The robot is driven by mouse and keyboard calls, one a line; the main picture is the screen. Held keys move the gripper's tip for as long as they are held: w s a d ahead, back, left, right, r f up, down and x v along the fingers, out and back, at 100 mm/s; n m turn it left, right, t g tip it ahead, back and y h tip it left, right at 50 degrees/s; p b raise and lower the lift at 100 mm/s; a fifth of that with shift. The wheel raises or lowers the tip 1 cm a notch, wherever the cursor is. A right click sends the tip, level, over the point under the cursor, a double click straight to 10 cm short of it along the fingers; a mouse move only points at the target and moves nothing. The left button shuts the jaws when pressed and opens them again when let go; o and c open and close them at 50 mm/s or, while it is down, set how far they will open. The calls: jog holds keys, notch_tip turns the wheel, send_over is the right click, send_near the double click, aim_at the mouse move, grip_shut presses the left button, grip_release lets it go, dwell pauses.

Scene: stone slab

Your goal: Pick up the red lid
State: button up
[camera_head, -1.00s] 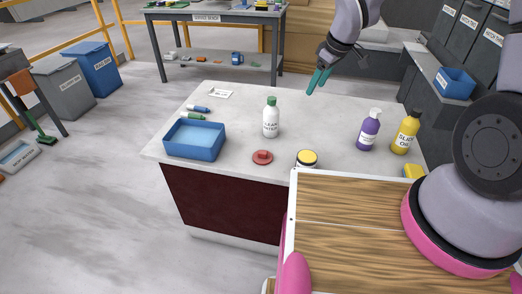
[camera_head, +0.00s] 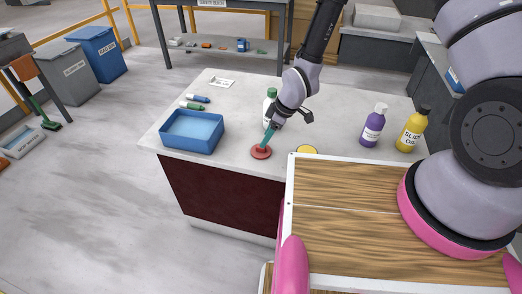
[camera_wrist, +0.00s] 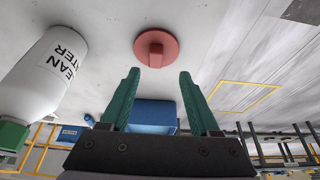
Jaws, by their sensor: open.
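The red lid (camera_head: 261,152) lies flat on the slab near its front edge, a round disc with a raised knob. In the wrist view the red lid (camera_wrist: 156,47) is ahead of the fingertips, roughly centred between them. My gripper (camera_head: 267,136) is just above the lid in the head view; its green fingers (camera_wrist: 157,75) are apart with nothing between them. I cannot tell from the head view whether a fingertip touches the lid.
A white bottle with green cap (camera_head: 269,106) stands close behind my gripper, also large at left in the wrist view (camera_wrist: 45,75). A blue tray (camera_head: 192,131) is to the left. A yellow-topped jar (camera_head: 306,150), purple bottle (camera_head: 373,126) and yellow bottle (camera_head: 411,131) are to the right.

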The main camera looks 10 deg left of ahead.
aim_at(261, 149)
jog(key=x, duration=0.5)
jog(key=shift+w+d+f, duration=0.15)
jog(key=shift+w, duration=0.2)
jog(key=shift+c, duration=0.3)
grip_shut()
